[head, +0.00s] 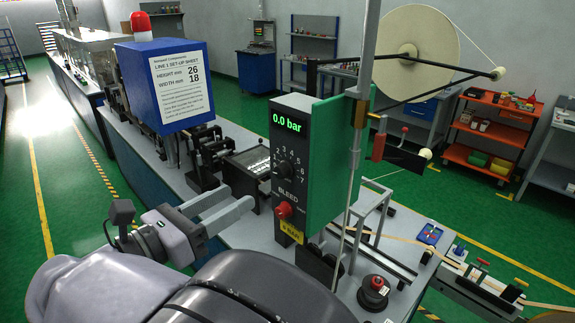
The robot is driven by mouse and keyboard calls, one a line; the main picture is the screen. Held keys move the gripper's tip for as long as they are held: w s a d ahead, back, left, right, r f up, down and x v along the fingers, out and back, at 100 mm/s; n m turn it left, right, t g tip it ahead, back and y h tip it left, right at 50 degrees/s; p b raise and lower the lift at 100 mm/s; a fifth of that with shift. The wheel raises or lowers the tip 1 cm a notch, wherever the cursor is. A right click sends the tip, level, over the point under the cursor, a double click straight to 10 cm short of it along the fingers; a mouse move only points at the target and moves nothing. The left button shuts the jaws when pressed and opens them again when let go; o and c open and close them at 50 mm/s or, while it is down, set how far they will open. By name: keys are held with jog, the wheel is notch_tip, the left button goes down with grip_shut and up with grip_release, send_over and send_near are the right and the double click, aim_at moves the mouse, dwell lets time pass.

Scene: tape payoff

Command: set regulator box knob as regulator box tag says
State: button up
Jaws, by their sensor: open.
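The regulator box (330,165) is green with a dark grey front panel, upright on the bench in the head view. Its display (286,121) reads 0.0 bar in green. Below it is a black knob (278,170) with a number scale around it; I cannot tell clearly where its pointer stands. Under the knob is the word BLEED and a red button (283,210). The yellow regulator box tag (292,231) is low on the panel; its small print seems to read 6 BAR. My gripper (241,194) is open and empty, left of the panel and apart from the knob.
A blue box with a white sign (180,85) stands behind left. A large tape reel (418,54) hangs at upper right beside a metal post (367,60). A red-topped black base (374,292) sits on the bench at front right. A dark tray (252,161) lies behind my gripper.

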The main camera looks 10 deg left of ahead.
aim_at(278, 173)
jog(key=b+x, duration=0.2)
jog(key=x, duration=0.9)
jog(key=shift+d, duration=0.15)
jog(key=shift+c, duration=0.4)
grip_shut()
